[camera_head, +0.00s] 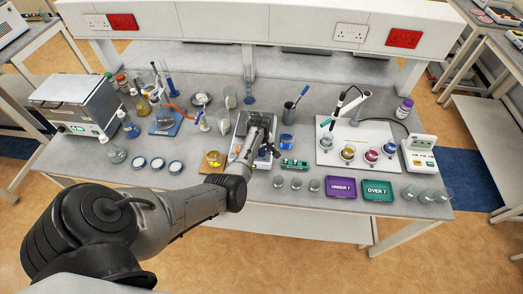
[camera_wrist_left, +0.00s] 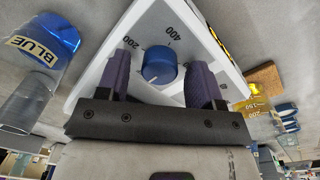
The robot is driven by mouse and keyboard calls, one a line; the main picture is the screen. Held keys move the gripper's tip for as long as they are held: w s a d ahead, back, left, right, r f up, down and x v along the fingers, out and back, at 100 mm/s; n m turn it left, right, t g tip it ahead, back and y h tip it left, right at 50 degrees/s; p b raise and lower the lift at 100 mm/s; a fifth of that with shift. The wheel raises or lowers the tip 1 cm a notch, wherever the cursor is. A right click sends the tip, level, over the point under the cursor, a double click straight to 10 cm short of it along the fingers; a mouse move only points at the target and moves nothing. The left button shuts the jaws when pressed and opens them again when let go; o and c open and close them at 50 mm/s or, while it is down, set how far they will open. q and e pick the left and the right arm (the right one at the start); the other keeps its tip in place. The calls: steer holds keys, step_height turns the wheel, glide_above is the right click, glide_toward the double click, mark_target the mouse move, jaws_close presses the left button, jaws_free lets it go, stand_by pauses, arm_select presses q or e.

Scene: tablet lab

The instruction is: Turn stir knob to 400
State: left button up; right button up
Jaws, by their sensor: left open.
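The stir knob (camera_wrist_left: 159,66) is a round blue knob on the white sloping front of the stirrer (camera_wrist_left: 150,28). Printed 200 and 400 marks show around it in the left wrist view. A pale mark shows on the knob's left side, but I cannot tell its exact setting. My left gripper (camera_wrist_left: 162,62) is open, one dark finger on each side of the knob, with gaps showing. In the head view my left gripper (camera_head: 259,150) is over the stirrer (camera_head: 238,152) and hides the knob. My right gripper is not in view.
A beaker labelled BLUE (camera_wrist_left: 42,45) stands close to the stirrer. An amber beaker (camera_head: 213,159) stands left. Purple (camera_head: 341,196) and green (camera_head: 378,199) trays lie at the front right.

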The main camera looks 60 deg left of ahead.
arm_select(q)
steer(key=c, duration=0.9)
steer(key=shift+c, duration=0.2)
